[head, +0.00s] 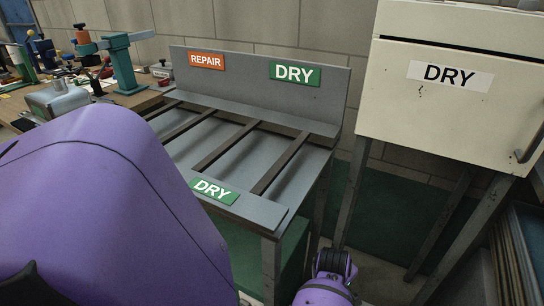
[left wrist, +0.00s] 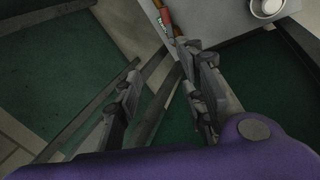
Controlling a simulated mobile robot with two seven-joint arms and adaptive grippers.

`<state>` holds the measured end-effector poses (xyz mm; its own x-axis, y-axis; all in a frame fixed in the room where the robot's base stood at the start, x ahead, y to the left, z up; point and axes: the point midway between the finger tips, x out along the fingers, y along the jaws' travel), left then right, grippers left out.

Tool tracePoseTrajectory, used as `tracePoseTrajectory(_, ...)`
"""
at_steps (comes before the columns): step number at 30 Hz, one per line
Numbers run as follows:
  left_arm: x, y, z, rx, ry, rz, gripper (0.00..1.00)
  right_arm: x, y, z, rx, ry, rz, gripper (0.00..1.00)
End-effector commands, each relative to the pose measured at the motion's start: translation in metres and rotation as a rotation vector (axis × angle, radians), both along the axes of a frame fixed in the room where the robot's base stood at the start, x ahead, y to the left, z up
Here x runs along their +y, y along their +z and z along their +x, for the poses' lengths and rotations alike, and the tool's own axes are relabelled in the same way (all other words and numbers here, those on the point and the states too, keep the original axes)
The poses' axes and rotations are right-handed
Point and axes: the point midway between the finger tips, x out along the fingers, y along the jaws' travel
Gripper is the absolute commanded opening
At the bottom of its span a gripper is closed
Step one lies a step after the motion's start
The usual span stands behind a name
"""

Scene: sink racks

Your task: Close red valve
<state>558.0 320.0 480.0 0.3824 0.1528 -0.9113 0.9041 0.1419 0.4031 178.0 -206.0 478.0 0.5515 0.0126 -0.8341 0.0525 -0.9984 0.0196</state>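I cannot make out a red valve for certain in either view. A small orange-red piece (head: 82,37) sits by a teal stand (head: 122,65) on the bench at the far left of the head view; I cannot tell whether it is a valve. In the left wrist view a slim red-orange object (left wrist: 166,18) shows at the top, beyond my gripper. My left gripper (left wrist: 162,72) is open, its two fingers apart with nothing between them. It does not show in the head view. No right gripper fingers can be seen.
A grey slatted rack (head: 225,140) with DRY and REPAIR signs fills the middle. A cream cabinet (head: 455,110) marked DRY stands on legs at the right. A cluttered workbench (head: 10,130) is at the left. A purple arm part of mine hides much of the lower left.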

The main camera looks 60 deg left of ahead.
Motion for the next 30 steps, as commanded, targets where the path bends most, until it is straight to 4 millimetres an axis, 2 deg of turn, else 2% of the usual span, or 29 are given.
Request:
tracePoseTrajectory(6,0.03,0.026,0.02,-0.102,-0.28,0.29,0.37,0.0,-0.01,-0.003,0.008,0.0,0.0,0.4)
tracePoseTrajectory(12,0.04,0.037,0.015,-0.139,-0.536,0.552,0.37,0.0,-0.023,-0.006,0.019,0.0,0.0,0.4)
tracePoseTrajectory(21,0.024,0.025,-0.018,-0.14,-0.843,0.798,0.37,0.0,-0.04,-0.011,0.033,0.0,0.0,0.4)
tracePoseTrajectory(30,-0.004,0.0,-0.063,-0.128,-1.058,0.902,0.37,0.0,-0.054,-0.015,0.045,0.0,0.001,0.4)
